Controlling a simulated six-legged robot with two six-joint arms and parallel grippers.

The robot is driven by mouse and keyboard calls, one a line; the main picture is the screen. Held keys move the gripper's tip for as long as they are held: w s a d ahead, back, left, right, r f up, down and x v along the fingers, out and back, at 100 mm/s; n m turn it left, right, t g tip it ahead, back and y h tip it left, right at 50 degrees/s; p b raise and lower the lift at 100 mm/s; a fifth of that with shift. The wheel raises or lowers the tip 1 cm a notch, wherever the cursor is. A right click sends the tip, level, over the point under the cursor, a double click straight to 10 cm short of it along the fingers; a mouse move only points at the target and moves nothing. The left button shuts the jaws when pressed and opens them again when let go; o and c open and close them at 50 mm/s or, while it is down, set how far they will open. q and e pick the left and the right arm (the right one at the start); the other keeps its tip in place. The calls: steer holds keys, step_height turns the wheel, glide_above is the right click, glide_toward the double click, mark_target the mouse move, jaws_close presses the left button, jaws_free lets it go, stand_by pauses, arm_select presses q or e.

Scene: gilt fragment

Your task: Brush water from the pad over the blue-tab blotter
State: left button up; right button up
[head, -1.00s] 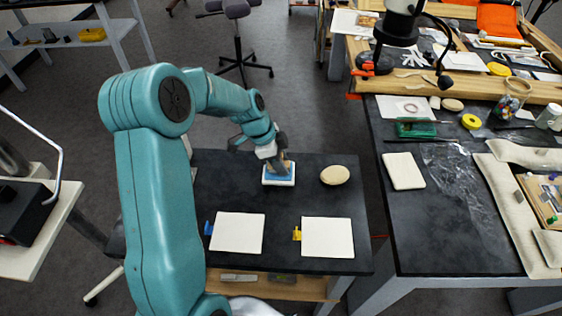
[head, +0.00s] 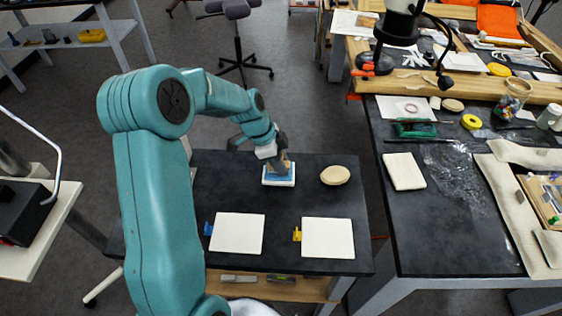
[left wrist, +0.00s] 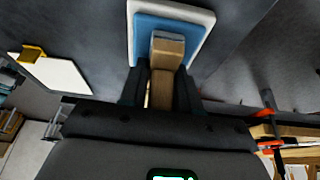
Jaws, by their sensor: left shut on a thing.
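My left gripper (head: 277,158) is shut on a brush (left wrist: 168,60) with a wooden handle and a grey end. The brush is over the blue pad (left wrist: 152,24), which lies in a white tray (head: 279,184) at the back of the dark table. I cannot tell whether the brush end touches the pad. The blue-tab blotter (head: 237,234) is a white square nearer the front, with its blue tab (head: 208,228) at its left edge. A like blotter with a yellow tab (head: 328,238) lies to its right. My right gripper is not in view.
A round beige object (head: 335,175) sits right of the tray. The dark table (head: 225,180) is clear between tray and blotters. A cluttered workbench (head: 445,230) stands to the right, with a lamp (head: 397,27) above it. A light cart (head: 40,240) stands at the left.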

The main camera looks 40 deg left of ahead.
arm_select(q)
steer(key=shift+d+f, duration=0.1)
steer(key=shift+r+p, duration=1.75)
steer(key=shift+r, duration=1.85)
steer(key=shift+f, duration=0.1)
